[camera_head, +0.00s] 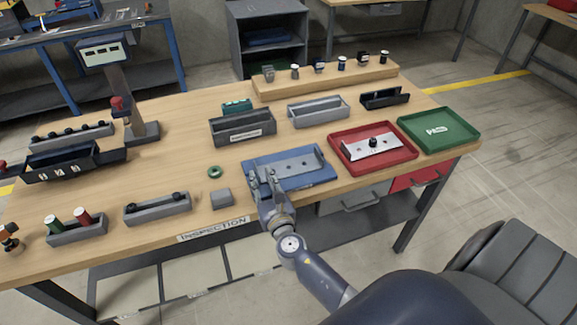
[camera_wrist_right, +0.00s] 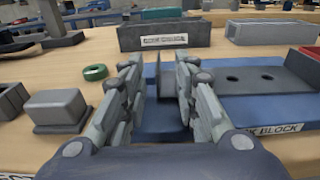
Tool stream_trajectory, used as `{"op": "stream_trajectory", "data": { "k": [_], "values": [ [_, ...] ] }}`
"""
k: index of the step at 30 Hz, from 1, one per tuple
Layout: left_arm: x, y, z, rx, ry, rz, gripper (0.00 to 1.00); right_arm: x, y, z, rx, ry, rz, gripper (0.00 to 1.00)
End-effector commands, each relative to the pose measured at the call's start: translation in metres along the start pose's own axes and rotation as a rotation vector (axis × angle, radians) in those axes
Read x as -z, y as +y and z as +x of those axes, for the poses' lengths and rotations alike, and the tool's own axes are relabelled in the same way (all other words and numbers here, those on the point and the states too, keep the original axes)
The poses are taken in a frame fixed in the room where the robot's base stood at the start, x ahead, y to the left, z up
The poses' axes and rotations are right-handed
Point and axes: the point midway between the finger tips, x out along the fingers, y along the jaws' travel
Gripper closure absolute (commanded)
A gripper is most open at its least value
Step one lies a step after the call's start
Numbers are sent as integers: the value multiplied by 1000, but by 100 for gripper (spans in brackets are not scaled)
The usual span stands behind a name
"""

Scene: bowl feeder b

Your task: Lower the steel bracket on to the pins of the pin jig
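A grey steel bracket (camera_head: 298,164), a plate with two holes and an upright end, lies on a blue block (camera_head: 310,181). The wrist view shows its plate (camera_wrist_right: 259,79) and the blue block (camera_wrist_right: 255,108), whose label is partly hidden but ends in "BLOCK". My right gripper (camera_head: 262,178) is at the left end of the block. In the wrist view its fingers (camera_wrist_right: 158,68) are apart, with a grey upright piece showing between and beyond them; contact is not clear. No pins show on the blue block, and I cannot tell which fixture is the pin jig. My left gripper is not in view.
A red tray (camera_head: 408,158) holding a light plate with a black knob stands right of the block, then a green tray (camera_head: 440,132). Behind are dark and light grey bins (camera_head: 240,133) (camera_head: 318,113). A green ring (camera_head: 215,172) and small grey block (camera_head: 222,201) lie left.

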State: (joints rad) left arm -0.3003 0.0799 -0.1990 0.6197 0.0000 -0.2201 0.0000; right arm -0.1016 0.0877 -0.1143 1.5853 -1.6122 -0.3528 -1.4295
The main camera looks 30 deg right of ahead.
Motion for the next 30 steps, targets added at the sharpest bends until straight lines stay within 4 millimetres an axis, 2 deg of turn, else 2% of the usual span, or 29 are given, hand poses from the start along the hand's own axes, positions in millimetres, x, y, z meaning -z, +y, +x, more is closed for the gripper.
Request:
{"op": "stream_trajectory", "data": {
  "k": [12,20,21,24,25,30],
  "values": [
    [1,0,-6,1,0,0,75,-2,3,48,0,-1,1,72],
    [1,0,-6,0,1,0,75,-2,2,51,1,0,1,72],
    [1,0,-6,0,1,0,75,-2,2,51,1,0,1,74],
    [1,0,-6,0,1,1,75,-2,2,51,1,0,1,97],
    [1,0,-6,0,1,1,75,-2,2,51,1,0,1,100],
    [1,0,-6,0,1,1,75,-2,3,51,0,0,1,100]
  ]
}}
